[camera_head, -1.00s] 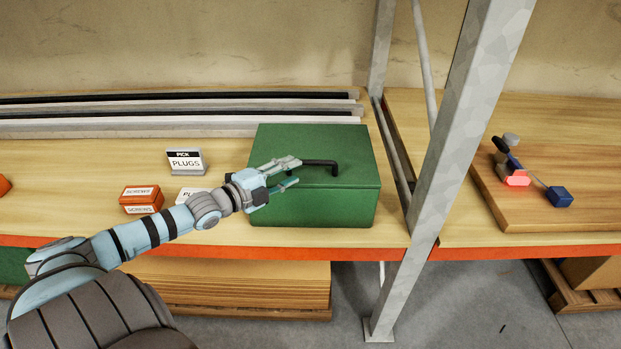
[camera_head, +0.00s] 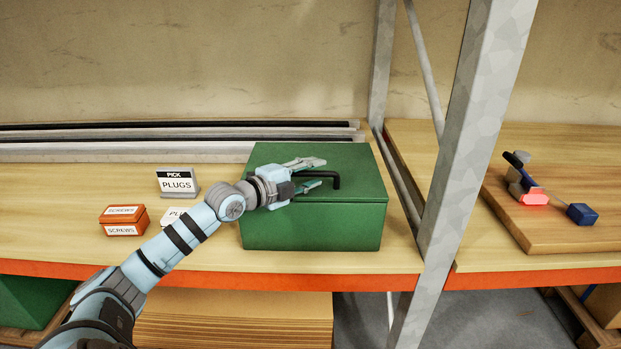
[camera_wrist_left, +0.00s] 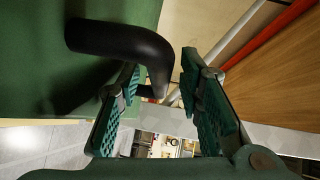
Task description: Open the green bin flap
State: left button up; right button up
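The green bin (camera_head: 315,225) stands on the wooden shelf, with its flap (camera_head: 362,172) lying shut on top. A black bent handle (camera_head: 336,181) sits on the flap. My left gripper (camera_head: 318,173) is over the flap at the handle, its fingers spread and partly covering the handle. In the left wrist view the black handle (camera_wrist_left: 120,42) comes in from the upper left, and its bent end reaches the gap between the two open green fingers (camera_wrist_left: 165,95). I cannot tell whether a finger touches it. My right gripper is not in view.
A grey upright post (camera_head: 462,130) stands right of the bin. Orange screws boxes (camera_head: 123,220) and a plugs sign (camera_head: 177,184) are on the left. Long rails (camera_head: 180,145) lie behind. A board (camera_head: 550,220) with a red-lit device is at the right.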

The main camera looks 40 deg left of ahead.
pick_arm(q)
jog(key=shift+c, duration=0.4)
grip_shut()
jog(key=shift+r, duration=0.1)
